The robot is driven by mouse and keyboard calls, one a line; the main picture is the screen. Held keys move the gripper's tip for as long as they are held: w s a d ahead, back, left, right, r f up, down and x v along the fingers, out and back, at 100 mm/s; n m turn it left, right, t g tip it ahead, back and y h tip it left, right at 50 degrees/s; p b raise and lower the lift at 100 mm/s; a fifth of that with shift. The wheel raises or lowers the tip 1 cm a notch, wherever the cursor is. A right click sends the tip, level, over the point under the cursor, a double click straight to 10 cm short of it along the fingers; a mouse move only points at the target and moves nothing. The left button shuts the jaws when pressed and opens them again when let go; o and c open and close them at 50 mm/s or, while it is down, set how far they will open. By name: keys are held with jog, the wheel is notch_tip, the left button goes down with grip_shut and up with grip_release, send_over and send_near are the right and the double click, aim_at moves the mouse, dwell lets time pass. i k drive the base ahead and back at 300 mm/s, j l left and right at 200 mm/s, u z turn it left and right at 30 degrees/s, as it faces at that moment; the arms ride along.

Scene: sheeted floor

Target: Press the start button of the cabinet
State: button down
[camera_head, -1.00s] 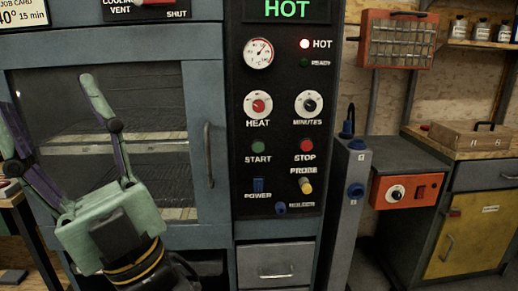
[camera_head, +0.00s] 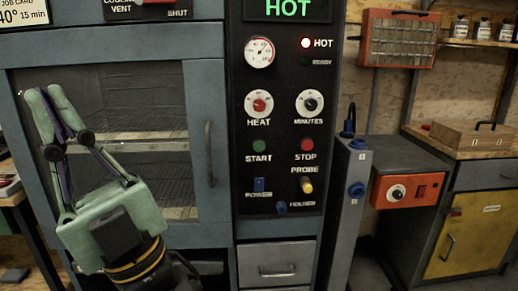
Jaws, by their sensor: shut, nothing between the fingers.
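The cabinet (camera_head: 210,224) stands in front of me with a glass door on the left and a black control panel (camera_head: 281,228) on the right. The green start button (camera_head: 259,146) sits on the panel above the label START. The red stop button (camera_head: 307,145) is to its right. My gripper (camera_head: 45,98) is in front of the glass door, left of the panel and well apart from the start button. Its fingers point up and are shut with nothing between them.
Heat (camera_head: 259,104) and minutes (camera_head: 310,103) dials are above the buttons. A blue power switch (camera_head: 259,185) and yellow probe plug (camera_head: 306,185) are below. The display (camera_head: 287,8) reads HOT, and the red HOT lamp (camera_head: 306,43) is lit. A vertical door handle (camera_head: 210,154) lies between gripper and panel.

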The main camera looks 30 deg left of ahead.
aim_at(258, 147)
jog(key=j+u, duration=0.2)
jog(key=u, duration=0.15)
jog(key=j+u, duration=0.2)
jog(key=u, duration=0.15)
jog(key=j+u, duration=0.2)
jog(key=u, duration=0.15)
jog(key=i, duration=0.05)
